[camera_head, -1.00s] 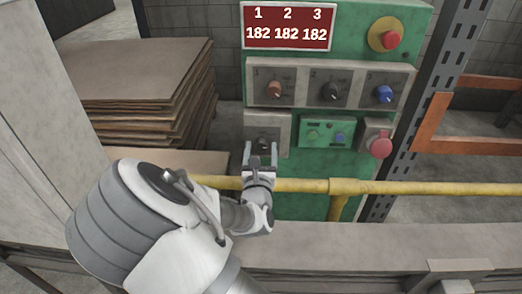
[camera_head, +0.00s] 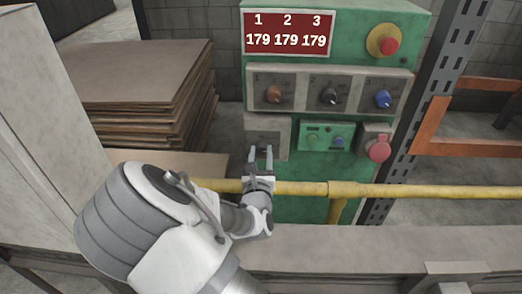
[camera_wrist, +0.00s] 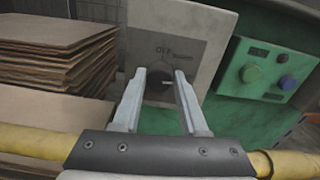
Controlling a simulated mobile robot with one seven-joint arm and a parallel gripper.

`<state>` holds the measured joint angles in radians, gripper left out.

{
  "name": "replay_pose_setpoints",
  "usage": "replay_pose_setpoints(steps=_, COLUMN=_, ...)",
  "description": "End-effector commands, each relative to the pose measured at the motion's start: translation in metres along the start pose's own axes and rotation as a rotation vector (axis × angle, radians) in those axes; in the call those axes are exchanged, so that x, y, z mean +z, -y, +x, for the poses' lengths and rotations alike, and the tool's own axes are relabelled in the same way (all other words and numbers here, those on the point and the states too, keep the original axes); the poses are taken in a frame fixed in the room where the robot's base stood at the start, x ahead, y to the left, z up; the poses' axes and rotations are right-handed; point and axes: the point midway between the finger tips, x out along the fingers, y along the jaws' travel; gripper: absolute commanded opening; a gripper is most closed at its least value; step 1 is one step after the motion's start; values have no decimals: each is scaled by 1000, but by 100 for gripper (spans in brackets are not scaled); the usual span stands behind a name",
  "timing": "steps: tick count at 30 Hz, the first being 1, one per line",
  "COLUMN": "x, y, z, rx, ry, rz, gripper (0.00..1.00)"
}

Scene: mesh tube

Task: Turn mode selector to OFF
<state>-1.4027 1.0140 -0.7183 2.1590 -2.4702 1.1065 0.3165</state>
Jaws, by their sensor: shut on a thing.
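The mode selector is a dark round knob (camera_wrist: 158,90) on a pale grey panel (camera_wrist: 200,50) marked "OFF" at the top. A light mark on the knob points to the right in the wrist view. In the head view the panel (camera_head: 267,128) is at the lower left of the green box, and the knob is largely hidden by my fingers. My gripper (camera_head: 261,149) reaches up to it from below, with one finger on each side of the knob. The wrist view shows the two fingers (camera_wrist: 160,82) shut on it.
A yellow pipe (camera_head: 420,191) crosses in front. Stacked sheets (camera_head: 130,80) stand at left.

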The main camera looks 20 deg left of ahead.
Motion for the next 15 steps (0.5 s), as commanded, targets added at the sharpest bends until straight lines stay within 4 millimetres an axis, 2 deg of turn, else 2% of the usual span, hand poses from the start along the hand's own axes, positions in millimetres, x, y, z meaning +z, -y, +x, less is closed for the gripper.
replay_pose_setpoints(steps=5, x=7, y=1, z=0, rx=-1, ry=-4, rz=-125, gripper=0)
replay_pose_setpoints(steps=15, x=6, y=0, z=0, rx=1, ry=-4, rz=-441, gripper=0)
